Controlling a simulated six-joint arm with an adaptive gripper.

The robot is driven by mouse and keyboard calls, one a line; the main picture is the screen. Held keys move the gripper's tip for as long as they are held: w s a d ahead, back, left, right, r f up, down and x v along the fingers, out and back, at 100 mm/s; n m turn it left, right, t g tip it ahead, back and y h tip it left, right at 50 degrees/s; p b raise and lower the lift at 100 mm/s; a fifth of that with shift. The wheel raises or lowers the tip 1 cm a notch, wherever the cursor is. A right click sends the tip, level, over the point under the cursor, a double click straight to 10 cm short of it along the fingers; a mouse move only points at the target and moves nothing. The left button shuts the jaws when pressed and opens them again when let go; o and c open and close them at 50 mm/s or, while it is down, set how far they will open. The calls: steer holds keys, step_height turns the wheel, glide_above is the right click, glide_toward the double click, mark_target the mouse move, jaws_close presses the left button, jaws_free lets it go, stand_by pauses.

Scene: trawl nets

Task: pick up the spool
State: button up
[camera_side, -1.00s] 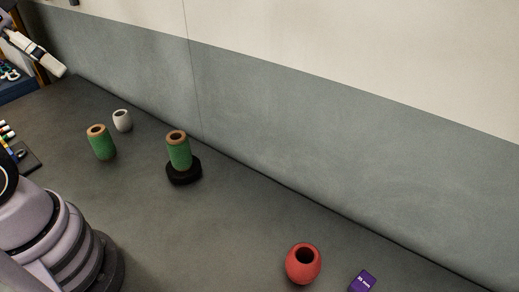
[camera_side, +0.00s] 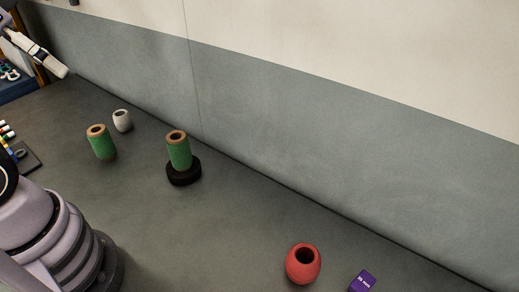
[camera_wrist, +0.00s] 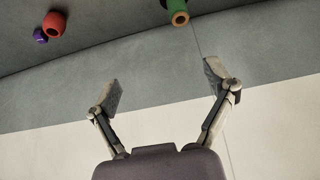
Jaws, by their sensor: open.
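Two green spools with tan ends stand upright in the side view. One spool (camera_side: 102,143) stands on the grey table at the left. The other spool (camera_side: 179,151) stands on a black round base (camera_side: 184,173) close to the wall. In the wrist view one green spool (camera_wrist: 175,10) shows at the top, partly cut off by the frame, with a sliver of black beside it. My gripper (camera_wrist: 163,80) is open and empty, its fingers spread wide and apart from the spool.
A white cup (camera_side: 122,121) stands behind the left spool. A red round pot (camera_side: 303,264) and a purple box (camera_side: 362,281) are at the front right. The wall (camera_side: 330,140) runs along the table's back. The table between the spools and pot is clear.

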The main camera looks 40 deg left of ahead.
steer(key=m+g+y, duration=1.2)
steer(key=m+y, duration=0.1)
steer(key=y, duration=0.4)
glide_above(106, 136)
steer(key=x, duration=0.2)
step_height(106, 136, down, 25)
steer(key=shift+s+d+f, duration=0.1)
steer(key=shift+s+d, duration=0.05)
steer(key=shift+m+t, duration=0.6)
steer(key=shift+m, duration=0.2)
steer(key=f, duration=0.9)
steer(key=shift+a+f, duration=0.25)
steer(key=shift+a, duration=0.05)
steer(key=shift+x, duration=1.2)
steer(key=shift+a+r, duration=0.1)
steer(key=shift+a, duration=0.2)
steer(key=shift+c, duration=0.2)
